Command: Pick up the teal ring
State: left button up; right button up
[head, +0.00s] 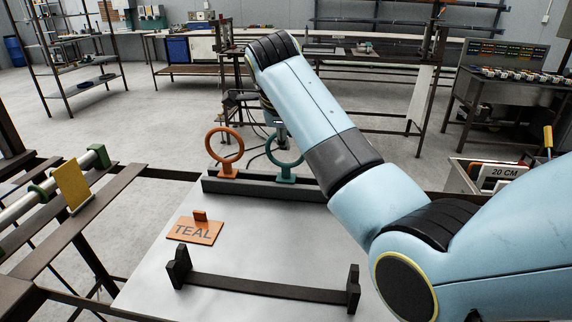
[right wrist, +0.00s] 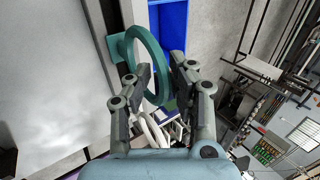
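The teal ring (head: 269,151) stands upright on a teal base in a dark rail at the far edge of the table, partly hidden by my right arm. In the right wrist view the teal ring (right wrist: 161,55) reaches between the two fingers of my right gripper (right wrist: 160,78). The fingers are apart, one on each side of its rim, with no clear grip on it. In the head view the right gripper is mostly hidden behind my arm. My left gripper is out of view.
An orange ring (head: 210,150) stands left of the teal one on the same rail (head: 240,187). An orange plate (head: 195,231) reading "TEAL" and a dark bar stand (head: 262,287) are on the table. A rod frame (head: 60,185) is at the left.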

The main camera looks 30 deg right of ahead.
grip_shut()
jog(key=shift+r, duration=0.1)
dwell(0.3)
